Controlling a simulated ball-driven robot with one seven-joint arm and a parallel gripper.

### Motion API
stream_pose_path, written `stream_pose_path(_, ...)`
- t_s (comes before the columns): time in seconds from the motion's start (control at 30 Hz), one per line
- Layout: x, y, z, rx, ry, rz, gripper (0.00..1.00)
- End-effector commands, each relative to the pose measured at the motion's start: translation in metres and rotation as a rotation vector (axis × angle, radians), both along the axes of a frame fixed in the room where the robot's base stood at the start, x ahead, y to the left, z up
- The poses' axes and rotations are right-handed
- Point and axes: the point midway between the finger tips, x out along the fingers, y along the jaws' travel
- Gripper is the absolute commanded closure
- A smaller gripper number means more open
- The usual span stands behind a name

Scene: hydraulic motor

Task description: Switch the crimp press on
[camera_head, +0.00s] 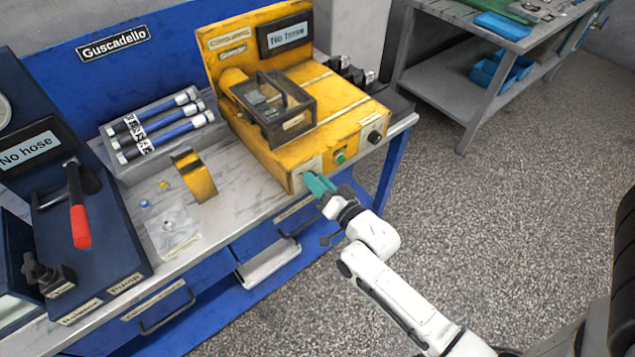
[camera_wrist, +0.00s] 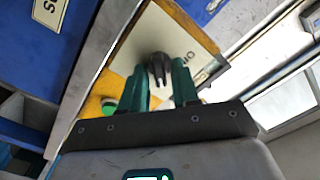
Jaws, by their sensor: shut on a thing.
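The crimp press (camera_head: 345,92) is the yellow machine at the back of the bench in the head view. A pale plate at the left of its front panel carries a dark switch knob (camera_wrist: 159,68), seen in the wrist view. My gripper (camera_head: 316,183) has teal fingers and meets the front panel near its left corner. In the wrist view its fingers stand on both sides of the knob and are shut on it. The plate's lettering is partly hidden by a finger. The knob is hidden in the head view.
A green button (camera_head: 340,158) and a black knob (camera_head: 374,137) sit further right on the panel. A dark-framed guard (camera_head: 272,108) is on top of the press. Hoses (camera_head: 160,130), a yellow block (camera_head: 194,176) and a red-handled pump (camera_head: 80,222) stand left.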

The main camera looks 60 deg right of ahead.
Motion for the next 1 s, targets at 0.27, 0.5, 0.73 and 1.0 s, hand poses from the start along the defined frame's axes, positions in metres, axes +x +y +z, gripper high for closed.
stream_pose_path(0.27,-0.0007,0.0,-0.0014,0.076,-0.019,0.001,1.0)
stream_pose_path(0.5,-0.0008,-0.0002,-0.0013,0.089,-0.023,0.0,1.0)
stream_pose_path(0.73,-0.0008,-0.0003,-0.0014,0.088,-0.022,0.0,1.0)
stream_pose_path(1.0,-0.0005,-0.0004,-0.0008,0.087,-0.024,0.0,0.61)
